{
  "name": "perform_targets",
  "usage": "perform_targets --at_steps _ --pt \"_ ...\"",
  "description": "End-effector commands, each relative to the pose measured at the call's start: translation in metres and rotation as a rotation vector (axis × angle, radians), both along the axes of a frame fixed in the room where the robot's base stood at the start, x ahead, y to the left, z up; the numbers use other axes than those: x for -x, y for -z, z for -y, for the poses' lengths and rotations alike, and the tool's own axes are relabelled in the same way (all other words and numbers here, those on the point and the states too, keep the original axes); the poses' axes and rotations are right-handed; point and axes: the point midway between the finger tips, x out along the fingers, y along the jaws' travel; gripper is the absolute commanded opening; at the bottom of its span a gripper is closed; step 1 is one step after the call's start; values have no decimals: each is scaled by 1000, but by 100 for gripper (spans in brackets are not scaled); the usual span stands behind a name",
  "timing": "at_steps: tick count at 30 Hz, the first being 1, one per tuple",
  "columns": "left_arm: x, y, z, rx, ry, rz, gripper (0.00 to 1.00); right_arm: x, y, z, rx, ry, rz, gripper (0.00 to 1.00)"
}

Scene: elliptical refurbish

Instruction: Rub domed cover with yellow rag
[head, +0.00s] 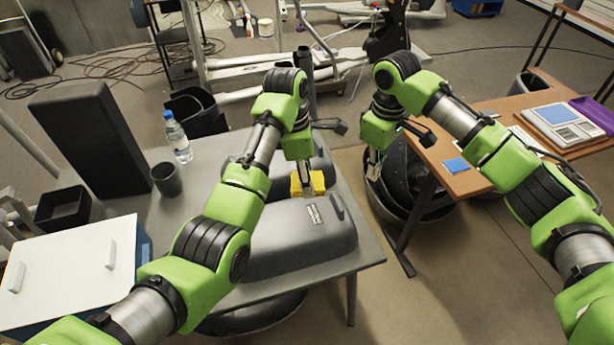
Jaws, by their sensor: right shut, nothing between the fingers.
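The domed cover (298,244) is a dark grey rounded shell with a small label, lying on the grey table in the head view. The yellow rag (318,182) is bunched at the far edge of its top, and I cannot tell whether it touches the cover. My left gripper (306,188) points down and is shut on the yellow rag, with yellow showing on both sides of its fingers. My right gripper (373,172) is shut and empty, off the table's right side, above a dark round bin. My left forearm hides the cover's left part.
A water bottle (177,138), a dark cup (167,179) and a tall black box (92,135) stand on the table's left. A white-lidded box (68,262) is at front left. The brown desk (459,185) on the right holds a scale (561,122).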

Motion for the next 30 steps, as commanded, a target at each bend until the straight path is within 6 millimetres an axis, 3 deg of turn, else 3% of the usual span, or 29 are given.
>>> perform_targets --at_steps 19,30 --pt "0 -32 0 0 0 -1 27 0 -60 0 0 -1 0 0" --pt "0 -30 0 0 0 0 27 0 -60 0 0 -1 0 0"
